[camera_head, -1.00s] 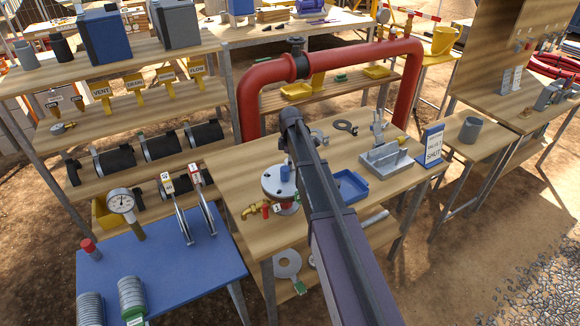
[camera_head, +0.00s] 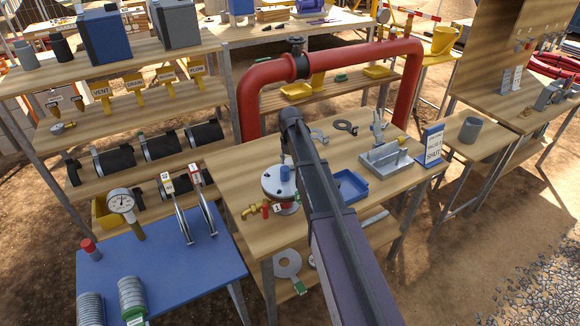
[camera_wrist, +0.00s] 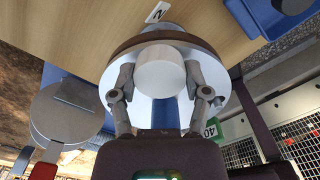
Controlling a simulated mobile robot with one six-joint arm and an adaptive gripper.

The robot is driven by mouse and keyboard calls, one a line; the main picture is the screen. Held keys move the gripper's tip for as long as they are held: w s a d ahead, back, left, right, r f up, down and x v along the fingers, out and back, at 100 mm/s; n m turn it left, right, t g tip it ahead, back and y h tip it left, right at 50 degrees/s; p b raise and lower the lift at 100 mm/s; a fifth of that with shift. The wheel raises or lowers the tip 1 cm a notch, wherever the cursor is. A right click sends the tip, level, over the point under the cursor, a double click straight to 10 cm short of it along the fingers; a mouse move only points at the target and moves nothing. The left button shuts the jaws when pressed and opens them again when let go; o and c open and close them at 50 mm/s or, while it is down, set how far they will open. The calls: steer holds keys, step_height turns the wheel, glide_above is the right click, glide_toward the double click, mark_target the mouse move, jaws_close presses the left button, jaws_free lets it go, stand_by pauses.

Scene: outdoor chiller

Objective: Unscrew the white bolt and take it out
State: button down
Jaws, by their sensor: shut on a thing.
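A white round bolt head (camera_wrist: 160,68) shows large in the wrist view, above a pale metal flange (camera_wrist: 225,97) with a brown band along its edge. My gripper (camera_wrist: 160,82) has one finger on each side of the white bolt and is shut on it. A blue part (camera_wrist: 165,112) shows between the fingers, below the bolt head. In the head view the flange (camera_head: 270,190) stands on the wooden table (camera_head: 237,172), with the blue part upright on top. My arm hides part of the flange, and the white bolt cannot be made out there. The bolt's lower end is hidden.
A blue tray (camera_head: 352,186) lies right of the flange. A grey metal holder (camera_head: 388,160) and a blue sign (camera_head: 433,146) stand farther right. A yellow valve (camera_head: 252,210) and a red part sit at the flange's front left. A red pipe arch (camera_head: 350,55) rises behind.

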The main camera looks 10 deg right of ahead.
steer(key=shift+s+n, duration=0.15)
steer(key=shift+n, duration=0.35)
jaws_free()
